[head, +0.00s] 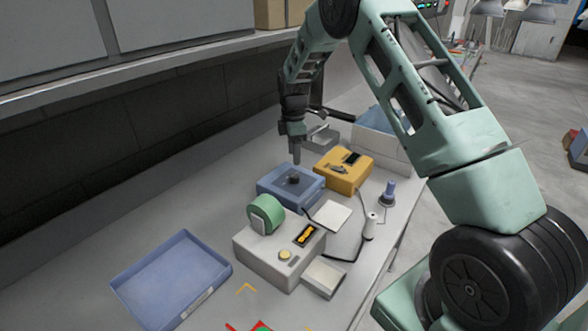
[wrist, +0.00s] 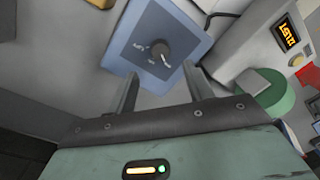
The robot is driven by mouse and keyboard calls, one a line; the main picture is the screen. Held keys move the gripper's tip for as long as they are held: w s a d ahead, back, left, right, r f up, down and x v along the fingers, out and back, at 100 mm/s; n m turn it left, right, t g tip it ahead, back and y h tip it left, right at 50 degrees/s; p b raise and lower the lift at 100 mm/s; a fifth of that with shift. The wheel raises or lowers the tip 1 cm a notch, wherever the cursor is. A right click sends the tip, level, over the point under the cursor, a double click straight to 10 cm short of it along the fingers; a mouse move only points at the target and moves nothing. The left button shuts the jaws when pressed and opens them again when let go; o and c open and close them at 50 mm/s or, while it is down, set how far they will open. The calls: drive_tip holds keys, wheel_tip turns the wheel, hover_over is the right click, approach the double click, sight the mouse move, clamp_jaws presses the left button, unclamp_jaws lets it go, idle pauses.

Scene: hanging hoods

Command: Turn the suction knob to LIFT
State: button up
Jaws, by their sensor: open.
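A blue box (head: 272,189) stands on the bench with a dark round suction knob (head: 293,179) on its top. In the wrist view the same box (wrist: 185,22) shows the knob (wrist: 161,48) with small white labels around its lower left side. The labels and the knob's setting are too small to read surely. My gripper (head: 296,160) points down just above the knob in the head view. In the wrist view my gripper (wrist: 160,70) is open, with nothing between its fingers. The knob lies just past the fingertips; contact cannot be seen.
A yellow box (head: 346,178) stands behind the blue box. A white device (head: 268,258) with a green roll (head: 266,212) and an orange display stands in front. A blue tray (head: 172,280) lies at the front left. A blue-handled tool (head: 389,192) stands at the right. Bench left of the box is clear.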

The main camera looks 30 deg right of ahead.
sight(294, 175)
drive_tip(key=f+p, duration=0.1)
drive_tip(key=f, duration=0.3)
drive_tip(key=f+p, duration=0.1)
drive_tip(key=f, duration=0.2)
drive_tip(key=shift+s+a+f, duration=0.1)
drive_tip(key=shift+s+f, duration=0.1)
drive_tip(key=shift+f, duration=0.2)
drive_tip(key=c, duration=1)
